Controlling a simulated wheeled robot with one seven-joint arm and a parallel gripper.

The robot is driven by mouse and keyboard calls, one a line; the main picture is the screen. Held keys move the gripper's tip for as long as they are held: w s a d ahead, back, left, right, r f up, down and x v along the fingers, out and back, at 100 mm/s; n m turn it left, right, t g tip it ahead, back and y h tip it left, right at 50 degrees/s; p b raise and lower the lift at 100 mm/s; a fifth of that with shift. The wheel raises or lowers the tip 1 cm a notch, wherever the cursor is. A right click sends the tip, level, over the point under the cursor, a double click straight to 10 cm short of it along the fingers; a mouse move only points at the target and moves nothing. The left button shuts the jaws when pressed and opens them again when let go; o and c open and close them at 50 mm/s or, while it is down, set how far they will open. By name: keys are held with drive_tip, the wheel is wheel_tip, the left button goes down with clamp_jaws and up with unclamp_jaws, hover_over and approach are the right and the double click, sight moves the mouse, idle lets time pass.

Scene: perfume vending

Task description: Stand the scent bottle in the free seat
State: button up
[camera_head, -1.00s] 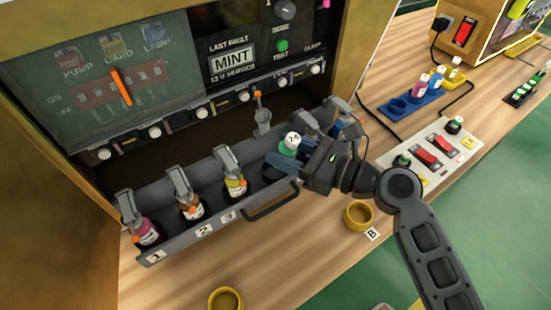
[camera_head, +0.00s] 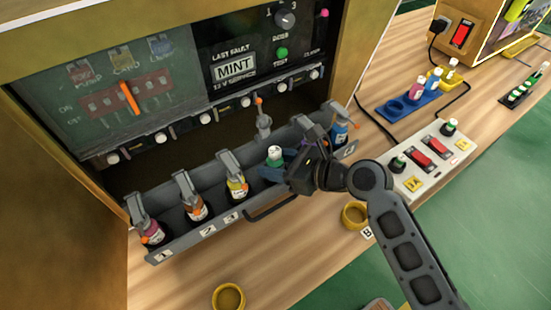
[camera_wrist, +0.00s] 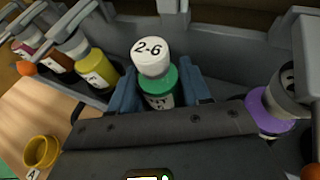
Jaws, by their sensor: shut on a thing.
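The scent bottle (camera_head: 274,157) is green with a white cap. In the wrist view the bottle (camera_wrist: 159,85) shows "2-6" on its cap. My gripper (camera_head: 273,168) is shut on it, with a blue finger on each side (camera_wrist: 160,88). The bottle is near upright in the grey drawer (camera_head: 205,232), at the gap right of the yellow bottle (camera_head: 237,187). A raised grey clamp lever (camera_head: 263,122) with an orange tip stands behind that gap. The bottle's base is hidden, so I cannot tell whether it touches the seat floor.
Clamped bottles stand left of the gap; a purple one (camera_wrist: 270,112) and a blue one (camera_head: 340,131) stand to its right. The drawer handle (camera_head: 270,208) is in front. Yellow rings (camera_head: 354,215) and (camera_head: 228,298) sit on the wooden counter. A switch box (camera_head: 428,163) is at right.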

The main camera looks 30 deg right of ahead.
drive_tip(key=shift+f, duration=0.1)
drive_tip(key=o, duration=1.1)
drive_tip(key=shift+f, duration=0.1)
drive_tip(key=shift+s+r, duration=0.1)
drive_tip(key=shift+r, duration=0.1)
drive_tip(key=v, duration=1.1)
drive_tip(key=shift+s+d, duration=0.25)
drive_tip(key=shift+s, duration=0.05)
drive_tip(key=shift+r, duration=0.1)
